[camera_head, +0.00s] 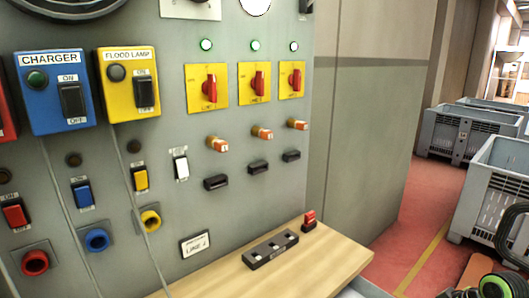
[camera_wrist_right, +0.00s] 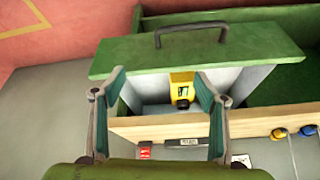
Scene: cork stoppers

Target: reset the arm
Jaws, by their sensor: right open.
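My right gripper (camera_wrist_right: 160,86) shows in the right wrist view. Its two fingers are spread wide with nothing between the pads. It is in front of or above an open drawer with a green front (camera_wrist_right: 130,56) and a dark handle (camera_wrist_right: 191,31); the exact gap cannot be told. A yellow object with a black part (camera_wrist_right: 181,88) is inside the drawer, seen between the fingers. Neither gripper can be made out in the head view, and my left gripper is not visible.
A grey panel (camera_head: 140,190) carries yellow switch plates with red knobs (camera_head: 207,88), a blue CHARGER box (camera_head: 52,90) and a yellow FLOOD LAMP box (camera_head: 128,82). A wooden ledge (camera_head: 310,262) holds a dark block (camera_head: 270,250). Grey crates (camera_head: 495,195) stand right; red floor is open between.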

